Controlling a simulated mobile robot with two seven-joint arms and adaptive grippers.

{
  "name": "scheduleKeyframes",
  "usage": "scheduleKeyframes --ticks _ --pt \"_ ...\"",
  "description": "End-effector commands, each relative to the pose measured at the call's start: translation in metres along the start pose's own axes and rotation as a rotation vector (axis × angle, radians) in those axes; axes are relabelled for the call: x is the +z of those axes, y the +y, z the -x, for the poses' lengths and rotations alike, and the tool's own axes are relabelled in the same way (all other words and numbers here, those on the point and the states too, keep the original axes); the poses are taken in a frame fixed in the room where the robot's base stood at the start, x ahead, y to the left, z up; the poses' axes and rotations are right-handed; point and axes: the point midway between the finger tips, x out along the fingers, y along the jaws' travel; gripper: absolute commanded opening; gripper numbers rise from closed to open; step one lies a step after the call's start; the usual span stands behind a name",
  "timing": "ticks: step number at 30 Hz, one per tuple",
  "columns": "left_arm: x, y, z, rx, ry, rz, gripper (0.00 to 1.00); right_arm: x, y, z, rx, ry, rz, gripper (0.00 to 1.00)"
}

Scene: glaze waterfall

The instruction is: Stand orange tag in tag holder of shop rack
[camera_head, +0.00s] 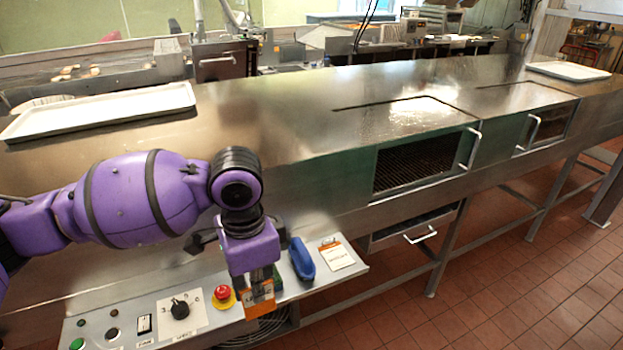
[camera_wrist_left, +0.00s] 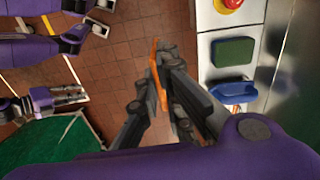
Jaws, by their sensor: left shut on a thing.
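My left gripper (camera_head: 258,278) points down above the front control panel and is shut on the orange tag (camera_head: 261,299). The tag hangs below the fingers in the head view, with a pale patch on its face. In the left wrist view the tag (camera_wrist_left: 155,60) shows edge-on as a thin orange strip between the fingers of my left gripper (camera_wrist_left: 157,78). I cannot pick out the tag holder or shop rack for certain. A purple part with grey fingers, perhaps my right gripper (camera_wrist_left: 72,97), shows at the left of the wrist view; its opening is unclear.
The control panel (camera_head: 215,327) carries a red stop button (camera_head: 222,294), a black knob (camera_head: 180,309), a blue object (camera_head: 301,259) and a clipped white card (camera_head: 335,256). A green pad (camera_wrist_left: 234,52) shows beside them. The steel counter (camera_head: 290,110) behind is mostly clear; a white tray (camera_head: 100,112) stands left.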

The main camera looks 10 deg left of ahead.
Motion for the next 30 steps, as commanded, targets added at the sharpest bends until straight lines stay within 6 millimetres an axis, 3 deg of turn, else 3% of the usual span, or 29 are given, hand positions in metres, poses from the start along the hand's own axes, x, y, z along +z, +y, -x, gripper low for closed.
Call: scheduleKeyframes --ticks 16,21,30 --pt "0.01 0.014 0.015 0.007 -0.004 0.832 0.0 -0.013 -0.002 0.003 -0.002 0.016 -0.005 0.23" --pt "0.015 0.018 0.024 0.004 -0.001 0.938 0.0 -0.019 -0.004 0.005 -0.005 0.024 -0.011 0.23" --pt "0.016 0.018 0.025 0.004 -0.002 0.937 0.0 -0.013 -0.005 0.008 -0.005 0.013 -0.014 0.23"
